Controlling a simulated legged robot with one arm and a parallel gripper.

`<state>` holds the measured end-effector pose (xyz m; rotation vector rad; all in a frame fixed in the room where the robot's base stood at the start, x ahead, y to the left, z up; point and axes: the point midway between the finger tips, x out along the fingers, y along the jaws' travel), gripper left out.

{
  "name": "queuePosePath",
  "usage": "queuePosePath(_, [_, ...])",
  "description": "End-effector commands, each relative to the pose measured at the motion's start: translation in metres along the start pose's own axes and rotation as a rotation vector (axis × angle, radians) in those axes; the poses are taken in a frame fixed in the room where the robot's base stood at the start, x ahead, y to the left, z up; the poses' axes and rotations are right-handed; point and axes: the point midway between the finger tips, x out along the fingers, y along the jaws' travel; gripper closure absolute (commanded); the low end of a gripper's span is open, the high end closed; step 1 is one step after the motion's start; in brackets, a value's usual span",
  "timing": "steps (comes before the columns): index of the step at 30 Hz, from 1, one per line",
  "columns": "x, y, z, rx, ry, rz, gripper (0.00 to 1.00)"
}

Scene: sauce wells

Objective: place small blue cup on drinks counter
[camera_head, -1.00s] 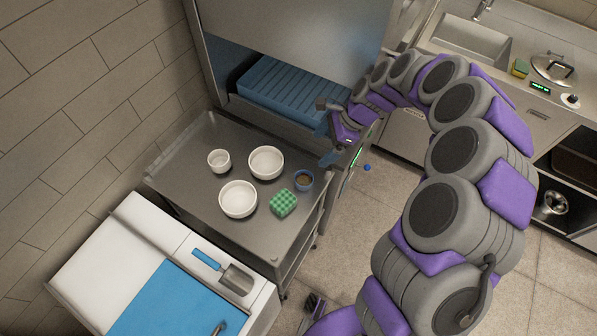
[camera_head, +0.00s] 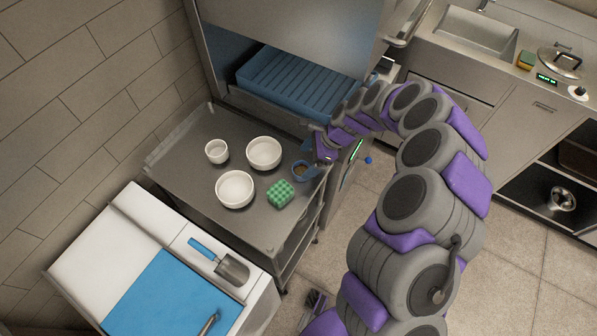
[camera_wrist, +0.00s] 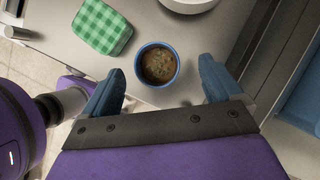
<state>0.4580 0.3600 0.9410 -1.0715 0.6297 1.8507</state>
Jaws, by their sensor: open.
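The small blue cup (camera_head: 302,170) stands upright near the right edge of the metal cart's top. In the wrist view the cup (camera_wrist: 157,64) shows a blue rim and brownish, speckled contents. My gripper (camera_wrist: 160,88) is open, with one blue finger on each side of the space just below the cup in the picture. The fingers do not appear to grip it. In the head view my gripper (camera_head: 311,162) is right at the cup and partly hides it. I cannot make out a drinks counter for certain.
On the cart (camera_head: 190,195) are white bowls (camera_head: 235,189), a small white cup (camera_head: 217,151) and a green checkered sponge (camera_head: 280,194) close to the blue cup. A blue rack (camera_head: 300,80) sits in the machine behind. A sink counter (camera_head: 500,65) is at upper right.

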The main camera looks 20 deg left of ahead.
Motion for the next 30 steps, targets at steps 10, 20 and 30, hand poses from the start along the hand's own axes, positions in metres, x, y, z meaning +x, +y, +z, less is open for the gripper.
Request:
queuePosePath(10, [0.062, -0.004, 0.002, 0.006, 0.022, 0.013, 0.07])
queuePosePath(20, [0.063, 0.001, -0.002, 0.006, 0.011, 0.014, 0.07])
queuePosePath(30, [0.062, 0.001, -0.003, 0.007, 0.014, 0.014, 0.46])
